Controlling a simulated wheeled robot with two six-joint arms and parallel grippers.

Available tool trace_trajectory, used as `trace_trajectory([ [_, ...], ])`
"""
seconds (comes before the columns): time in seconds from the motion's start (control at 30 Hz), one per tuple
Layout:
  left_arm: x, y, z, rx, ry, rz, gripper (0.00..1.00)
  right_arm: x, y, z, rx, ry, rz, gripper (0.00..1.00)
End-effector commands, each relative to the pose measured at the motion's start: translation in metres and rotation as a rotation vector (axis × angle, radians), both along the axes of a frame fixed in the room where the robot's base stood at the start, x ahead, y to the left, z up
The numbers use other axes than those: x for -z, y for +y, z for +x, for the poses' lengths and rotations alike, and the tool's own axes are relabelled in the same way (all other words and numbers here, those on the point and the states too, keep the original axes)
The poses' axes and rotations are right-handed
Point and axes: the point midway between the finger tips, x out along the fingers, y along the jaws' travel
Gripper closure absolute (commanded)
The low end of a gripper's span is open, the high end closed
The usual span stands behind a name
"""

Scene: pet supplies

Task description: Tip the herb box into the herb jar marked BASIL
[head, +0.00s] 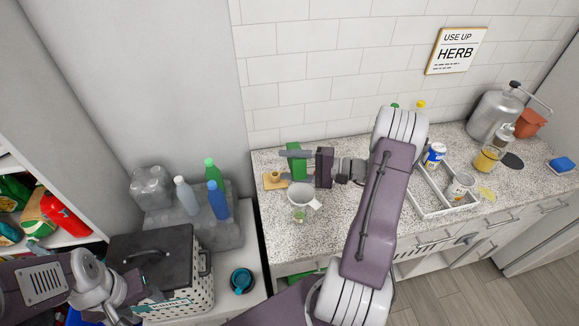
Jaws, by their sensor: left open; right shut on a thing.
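My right gripper (296,155) is shut on a green box (297,168), likely the herb box, above the left end of the counter. A finger crosses its upper part, and its opening cannot be made out. Just in front of the box is a white funnel (301,194) with a handle. Below it is a small clear jar (299,215) with something greenish inside; any BASIL marking is too small to read. My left gripper (122,313) is low at the left edge region, far from the jar; it is open, its fingers hard to make out.
A wooden item (272,180) stands left of the funnel. A white tray (443,208) with a blue-white can (434,155) lies right of my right arm. Bottles (218,200) and a lidded basket (150,262) stand at left.

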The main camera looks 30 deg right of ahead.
Motion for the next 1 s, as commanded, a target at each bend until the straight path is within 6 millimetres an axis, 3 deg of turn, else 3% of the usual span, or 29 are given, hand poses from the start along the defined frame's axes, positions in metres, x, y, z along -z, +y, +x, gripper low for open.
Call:
trace_trajectory([
  [1.0, 0.038, 0.0, 0.0, 0.0, 0.0, 0.0, 0.43, 0.002, 0.001, -0.003, 0.001, -0.156, -0.059, 0.9],
])
